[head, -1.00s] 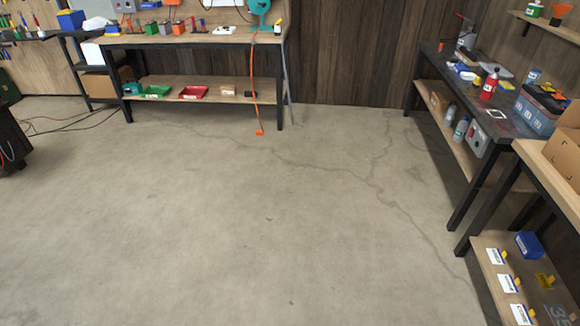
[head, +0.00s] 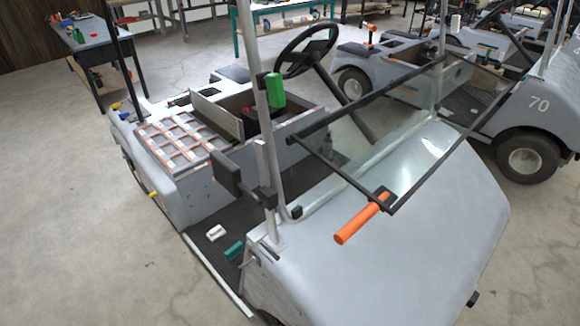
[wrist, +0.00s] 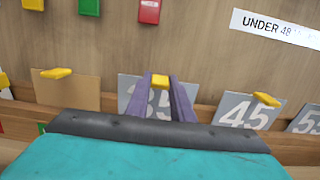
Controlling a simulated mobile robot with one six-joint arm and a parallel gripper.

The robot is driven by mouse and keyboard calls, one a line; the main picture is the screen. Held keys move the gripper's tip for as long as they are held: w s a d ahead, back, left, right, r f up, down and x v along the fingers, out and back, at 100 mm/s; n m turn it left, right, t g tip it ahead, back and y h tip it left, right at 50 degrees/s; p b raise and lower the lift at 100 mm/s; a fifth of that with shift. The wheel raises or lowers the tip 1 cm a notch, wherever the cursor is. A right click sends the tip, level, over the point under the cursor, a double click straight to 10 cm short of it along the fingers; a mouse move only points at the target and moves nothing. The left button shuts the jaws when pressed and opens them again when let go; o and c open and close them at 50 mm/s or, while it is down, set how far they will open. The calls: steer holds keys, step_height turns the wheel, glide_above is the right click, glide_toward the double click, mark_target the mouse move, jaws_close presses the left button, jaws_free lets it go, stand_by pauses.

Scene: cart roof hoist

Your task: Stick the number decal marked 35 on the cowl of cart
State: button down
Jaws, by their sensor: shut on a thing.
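In the wrist view, my gripper (wrist: 160,84) is shut on the yellow tab of the grey decal marked 35 (wrist: 136,92). The decal stands upright at a wooden rack, and my two purple fingers cover part of its number. In the head view, the near grey cart (head: 185,190) fills the middle. Its smooth cowl (head: 440,225) shows no number on the side facing me. My gripper is not in the head view.
A decal marked 45 (wrist: 240,110), one marked 55 (wrist: 306,120) and a plain brown card (wrist: 66,90) stand beside the held decal. A folded windshield frame with an orange handle (head: 361,218) overhangs the cowl.

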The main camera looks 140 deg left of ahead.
steer(key=shift+r, duration=1.5)
stand_by(0.3)
steer(key=shift+a+r, duration=0.15)
steer(key=shift+s+a+r+p, duration=0.1)
steer(key=shift+a+r+p, duration=0.35)
steer(key=shift+a+r, duration=0.8)
steer(key=shift+a+f, duration=0.1)
